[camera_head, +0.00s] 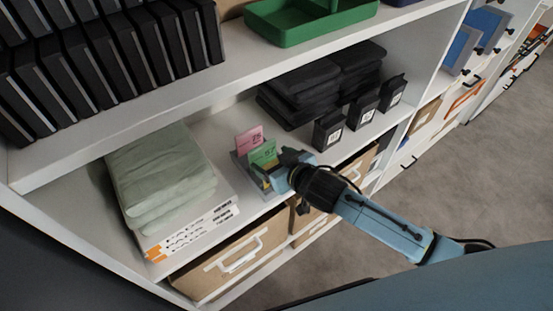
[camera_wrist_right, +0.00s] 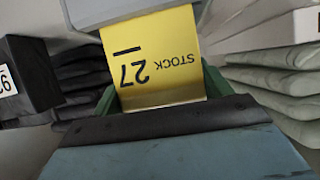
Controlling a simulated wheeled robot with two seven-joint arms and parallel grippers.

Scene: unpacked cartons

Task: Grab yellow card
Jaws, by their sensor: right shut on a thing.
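The yellow card (camera_wrist_right: 152,65) reads "STOCK 27", upside down in the right wrist view. Its lower part there is hidden behind the dark fingertip edge of my right gripper (camera_wrist_right: 160,112). In the head view, a small bit of the yellow card (camera_head: 267,184) shows beside my right gripper (camera_head: 282,172), which is shut on it at the card holder (camera_head: 242,172). A pink card (camera_head: 250,140) and a green card (camera_head: 263,153) stand in the holder behind it. I cannot tell whether the yellow card is clear of the holder. My left gripper is not in view.
Folded pale green cloths (camera_head: 160,170) lie left of the holder. Black folded cloths (camera_head: 320,85) and small black boxes (camera_head: 328,130) stand to the right. The upper shelf (camera_head: 130,115) overhangs; cardboard boxes (camera_head: 235,255) are below. Open floor lies right.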

